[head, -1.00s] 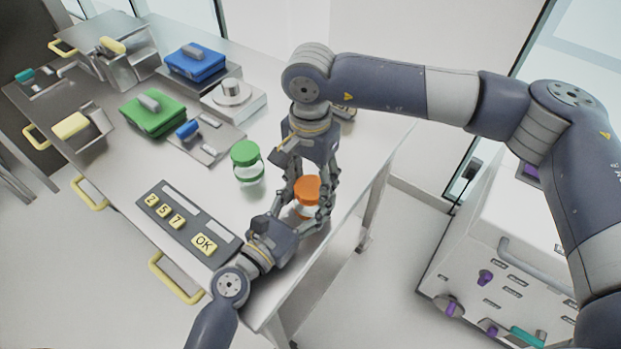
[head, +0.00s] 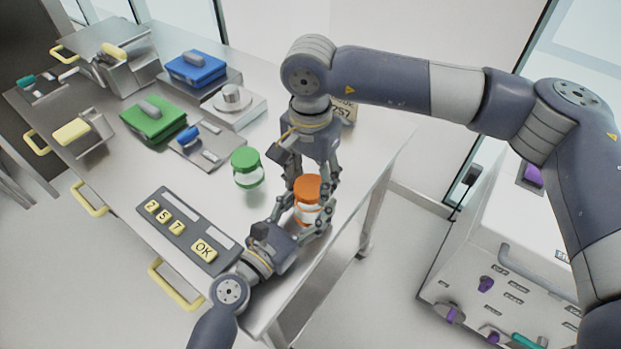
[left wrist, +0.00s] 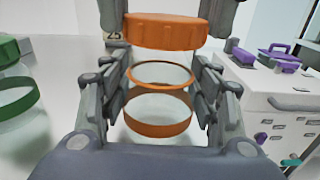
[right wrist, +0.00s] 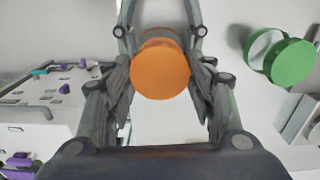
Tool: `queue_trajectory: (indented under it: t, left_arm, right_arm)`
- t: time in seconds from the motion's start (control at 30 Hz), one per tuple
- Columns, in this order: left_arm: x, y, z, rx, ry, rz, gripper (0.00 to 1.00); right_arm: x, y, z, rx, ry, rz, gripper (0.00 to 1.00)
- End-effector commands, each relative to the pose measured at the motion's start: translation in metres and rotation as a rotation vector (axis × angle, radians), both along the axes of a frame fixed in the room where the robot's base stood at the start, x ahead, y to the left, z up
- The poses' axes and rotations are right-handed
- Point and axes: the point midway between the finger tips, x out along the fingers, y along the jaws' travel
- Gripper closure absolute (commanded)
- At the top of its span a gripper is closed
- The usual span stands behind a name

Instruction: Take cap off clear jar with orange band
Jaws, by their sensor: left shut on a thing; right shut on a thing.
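The clear jar with the orange band (left wrist: 157,118) stands upright, its open orange-edged rim showing in the left wrist view. My left gripper (head: 303,222) is shut around the jar body from the side. The orange cap (head: 307,187) is above the jar, with a narrow gap between cap and rim in the left wrist view (left wrist: 165,33). My right gripper (right wrist: 160,72) comes from above and is shut on the cap. In the right wrist view the cap hides most of the jar.
A green-capped jar (head: 246,168) stands just left of the grippers. A keypad panel (head: 187,228) lies nearer the front edge. A green case (head: 153,118), a blue case (head: 196,68) and a scale (head: 235,103) are farther back. The table's right edge is close.

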Motion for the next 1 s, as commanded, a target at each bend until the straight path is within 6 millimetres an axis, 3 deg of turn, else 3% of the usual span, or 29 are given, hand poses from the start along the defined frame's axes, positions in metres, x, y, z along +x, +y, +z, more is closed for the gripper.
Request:
queue_trajectory:
  t: [0.17, 0.43, 0.67, 0.7, 0.77, 1.0]
  left_arm:
    - [-0.001, 0.0, -0.002, 0.003, 0.004, -0.001, 1.0]
    - [-0.001, 0.0, -0.003, 0.003, 0.004, -0.001, 1.0]
    - [-0.001, 0.0, -0.003, 0.003, 0.004, -0.001, 1.0]
    - [-0.001, 0.0, -0.003, 0.003, 0.004, -0.001, 0.34]
    - [-0.001, 0.0, -0.002, 0.003, 0.004, -0.001, 0.2]
    - [0.0, 0.0, -0.001, 0.001, 0.002, 0.0, 0.2]
  right_arm:
    - [0.0, 0.0, 0.006, 0.001, -0.001, 0.0, 0.78]
    - [0.0, 0.0, 0.037, -0.001, -0.001, 0.0, 0.78]
    - [0.0, 0.0, 0.04, 0.0, 0.0, 0.0, 0.78]
    - [0.0, 0.0, 0.04, 0.0, 0.0, 0.0, 0.78]
    - [0.0, 0.0, 0.04, 0.0, 0.0, 0.0, 0.78]
    - [0.0, 0.0, 0.04, 0.0, 0.0, 0.0, 0.78]
